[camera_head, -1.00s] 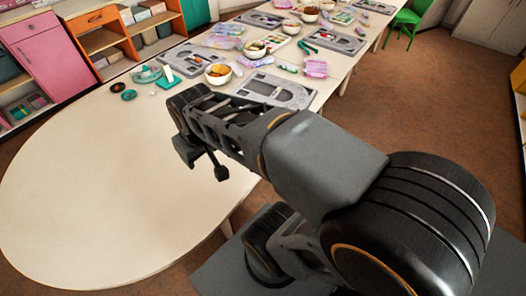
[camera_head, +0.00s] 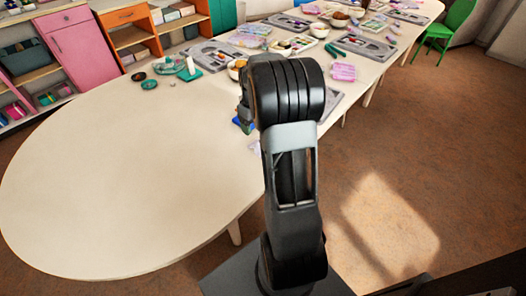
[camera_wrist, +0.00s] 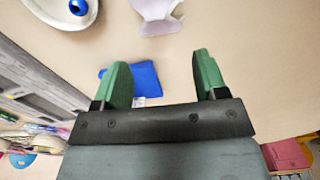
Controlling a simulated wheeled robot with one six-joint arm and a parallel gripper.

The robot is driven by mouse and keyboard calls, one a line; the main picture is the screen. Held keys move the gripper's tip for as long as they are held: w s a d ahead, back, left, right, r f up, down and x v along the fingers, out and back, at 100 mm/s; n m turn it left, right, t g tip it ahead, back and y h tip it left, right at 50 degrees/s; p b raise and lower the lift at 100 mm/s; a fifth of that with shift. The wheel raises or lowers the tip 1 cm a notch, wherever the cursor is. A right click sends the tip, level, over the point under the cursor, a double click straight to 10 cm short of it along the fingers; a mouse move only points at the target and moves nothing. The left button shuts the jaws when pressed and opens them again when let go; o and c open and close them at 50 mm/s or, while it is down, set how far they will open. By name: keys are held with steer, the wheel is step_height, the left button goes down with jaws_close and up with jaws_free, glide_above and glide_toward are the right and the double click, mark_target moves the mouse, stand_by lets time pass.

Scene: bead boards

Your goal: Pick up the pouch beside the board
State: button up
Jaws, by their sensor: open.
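In the wrist view a small flat blue item (camera_wrist: 145,79), which looks like a pouch, lies on the pale table. Its left part is hidden behind one finger. A lilac piece with a narrowed neck (camera_wrist: 157,14) lies farther up; I cannot tell for sure which of the two is the pouch. My gripper (camera_wrist: 163,72) is open and empty, its green fingertips over the table, with the blue item nearer the left finger. A grey board (camera_wrist: 42,75) runs along the left. In the head view my arm hides most of this spot; a bit of blue (camera_head: 243,126) shows.
A white dish (camera_wrist: 45,12) with a blue thing in it sits at the wrist view's upper left. In the head view a pink packet (camera_head: 343,72), bowls and several boards crowd the far table. The near end of the table (camera_head: 110,170) is clear.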

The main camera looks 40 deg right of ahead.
mark_target(255, 140)
steer(key=shift+s+d+f+b, duration=0.1)
steer(key=shift+f+b, duration=0.1)
steer(key=shift+f, duration=1.9)
steer(key=shift+d+f+b, duration=0.1)
steer(key=shift+f+b, duration=0.1)
steer(key=shift+f, duration=1.9)
steer(key=c, duration=0.5)
steer(key=shift+r, duration=0.15)
